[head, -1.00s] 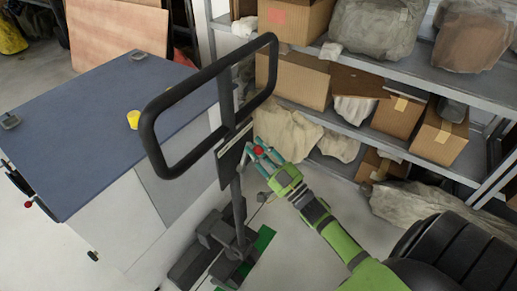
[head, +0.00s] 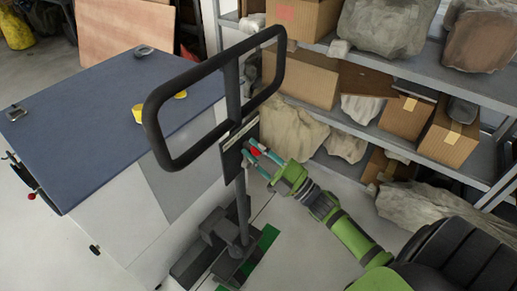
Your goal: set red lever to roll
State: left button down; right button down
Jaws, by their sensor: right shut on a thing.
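The red lever (head: 254,152) shows as a small red knob beside the dark plate (head: 238,147) on the upright post, under a black looped handle (head: 160,105). My right gripper (head: 257,156), with teal fingers on a green arm, comes in from the lower right and is shut on the red lever at the plate's right side. The fingers partly hide the lever, and I cannot read any position marks on the plate. My left gripper is not in view.
A blue-topped cabinet (head: 85,110) with a yellow object (head: 138,113) stands at the left. Grey shelves with cardboard boxes (head: 298,77) and wrapped bundles stand behind and to the right. The post's dark base (head: 212,250) rests on the floor near a green strip.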

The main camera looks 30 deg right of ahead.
jog(key=shift+a+r+n, duration=0.1)
jog(key=shift+r+n, duration=0.3)
jog(key=c, duration=1)
grip_release()
jog(key=shift+s+f, duration=0.1)
jog(key=shift+f, duration=0.05)
jog(key=shift+s+f, duration=0.15)
jog(key=shift+f, duration=0.05)
jog(key=v, duration=1.1)
jog(key=shift+s+d+f, duration=0.1)
jog(key=shift+s+d, duration=0.1)
jog(key=shift+d, duration=0.05)
